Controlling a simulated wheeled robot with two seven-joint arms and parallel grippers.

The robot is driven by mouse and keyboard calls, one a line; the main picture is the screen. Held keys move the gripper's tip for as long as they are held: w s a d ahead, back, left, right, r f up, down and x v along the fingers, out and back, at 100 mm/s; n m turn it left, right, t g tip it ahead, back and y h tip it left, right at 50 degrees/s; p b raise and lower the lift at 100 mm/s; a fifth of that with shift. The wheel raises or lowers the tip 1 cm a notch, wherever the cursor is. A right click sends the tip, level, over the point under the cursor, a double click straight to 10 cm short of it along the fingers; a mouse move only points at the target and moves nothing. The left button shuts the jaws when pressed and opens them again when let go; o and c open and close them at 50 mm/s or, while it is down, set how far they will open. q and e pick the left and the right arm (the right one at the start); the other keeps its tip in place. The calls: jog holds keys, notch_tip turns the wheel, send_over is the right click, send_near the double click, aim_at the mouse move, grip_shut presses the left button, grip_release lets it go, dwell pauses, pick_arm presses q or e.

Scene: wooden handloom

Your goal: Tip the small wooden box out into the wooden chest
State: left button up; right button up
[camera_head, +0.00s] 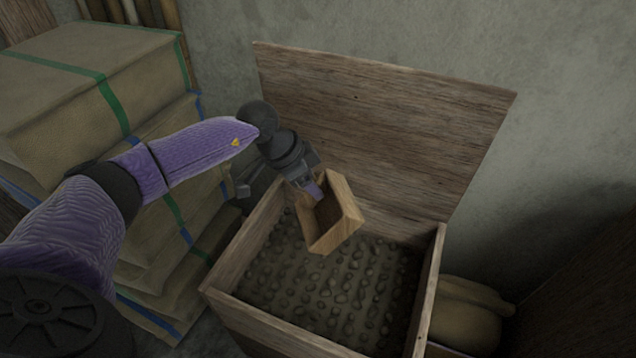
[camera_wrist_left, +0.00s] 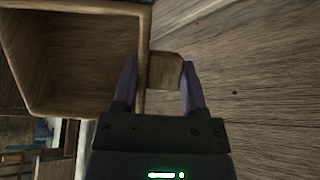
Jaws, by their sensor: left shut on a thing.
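The small wooden box (camera_head: 343,233) is held tilted above the wooden chest (camera_head: 433,275), with its open side turned toward my head camera. I see no contents in the part of the box that shows. My left gripper (camera_head: 315,191) is shut on the box. In the left wrist view my left gripper (camera_wrist_left: 160,88) has its two fingers on either side of a wooden knob (camera_wrist_left: 165,71) on the wall of the small wooden box (camera_wrist_left: 143,50). The chest is open, and its inside shows many small rounded lumps. My right gripper is not in view.
The chest's raised lid (camera_head: 400,125) stands behind the box, near the grey wall (camera_head: 560,90). Stacked bales with green and blue straps (camera_head: 80,85) stand at the left. A tan sack (camera_head: 465,315) lies right of the chest.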

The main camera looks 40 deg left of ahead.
pick_arm(q)
jog(key=g+y, duration=0.1)
jog(key=w+r+g+y+b, duration=0.1)
jog(key=g, duration=0.1)
jog(key=shift+d+r, duration=0.15)
jog(key=shift+d, duration=0.2)
jog(key=shift+w+d+r+g+y+p, duration=0.3)
jog(key=shift+g+y+p, duration=0.2)
jog(key=shift+g+y, duration=0.3)
grip_shut()
jog(key=g+y+b, duration=0.2)
jog(key=b, duration=0.1)
jog(key=g+b, duration=0.1)
jog(key=shift+w+d+r+g+y, duration=0.25)
jog(key=shift+w+r+g+y, duration=0.05)
jog(key=shift+w+r+y, duration=0.1)
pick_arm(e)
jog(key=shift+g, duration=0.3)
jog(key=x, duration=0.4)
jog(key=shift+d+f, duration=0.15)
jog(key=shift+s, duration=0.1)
